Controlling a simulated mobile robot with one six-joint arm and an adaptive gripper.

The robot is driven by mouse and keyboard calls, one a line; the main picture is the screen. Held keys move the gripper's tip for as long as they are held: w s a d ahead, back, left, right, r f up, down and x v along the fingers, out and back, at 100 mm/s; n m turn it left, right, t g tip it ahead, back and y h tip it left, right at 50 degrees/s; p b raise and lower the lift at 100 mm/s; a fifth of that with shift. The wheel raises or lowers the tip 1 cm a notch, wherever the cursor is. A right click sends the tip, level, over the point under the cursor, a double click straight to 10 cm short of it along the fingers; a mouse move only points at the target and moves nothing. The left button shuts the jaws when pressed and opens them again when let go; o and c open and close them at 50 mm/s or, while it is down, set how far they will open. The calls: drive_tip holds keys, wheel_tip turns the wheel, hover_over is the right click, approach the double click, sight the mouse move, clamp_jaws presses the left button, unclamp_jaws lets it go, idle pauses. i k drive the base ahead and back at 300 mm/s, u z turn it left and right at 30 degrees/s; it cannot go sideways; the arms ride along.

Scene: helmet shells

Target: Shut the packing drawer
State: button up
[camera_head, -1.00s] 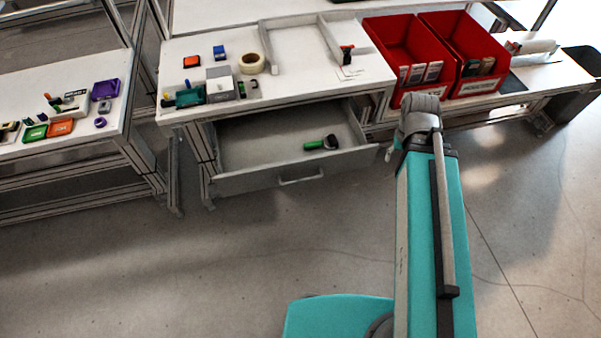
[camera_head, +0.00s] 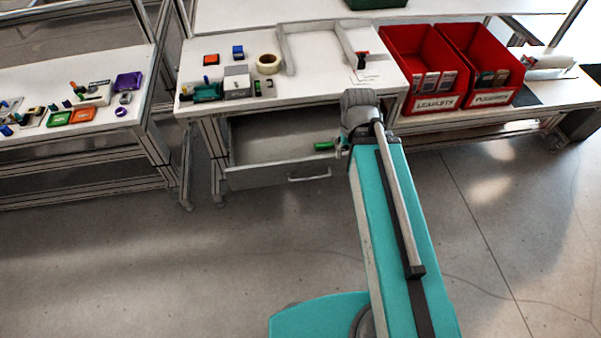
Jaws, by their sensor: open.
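The packing drawer (camera_head: 262,177) is pulled out below the middle workbench. Its grey front panel carries a bar handle (camera_head: 309,178) and stands clear of the bench front, with the drawer floor visible behind it. A green-handled tool (camera_head: 323,146) lies inside, its right end hidden by my arm. My teal arm reaches up from the bottom of the picture, and its grey joint covers the drawer's right end. My gripper is not visible, so I cannot tell whether it touches the drawer.
The workbench top (camera_head: 310,85) holds a tape roll (camera_head: 269,64), a grey box (camera_head: 237,82) and small coloured items. Red bins (camera_head: 418,88) stand to the right. A side table (camera_head: 100,110) with small parts is at left. The floor before the drawer is open.

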sight(272, 148)
drive_tip(key=u, duration=0.3)
drive_tip(key=i, duration=1)
drive_tip(key=z, duration=1.3)
drive_tip(key=k, duration=0.55)
drive_tip(key=u, duration=0.05)
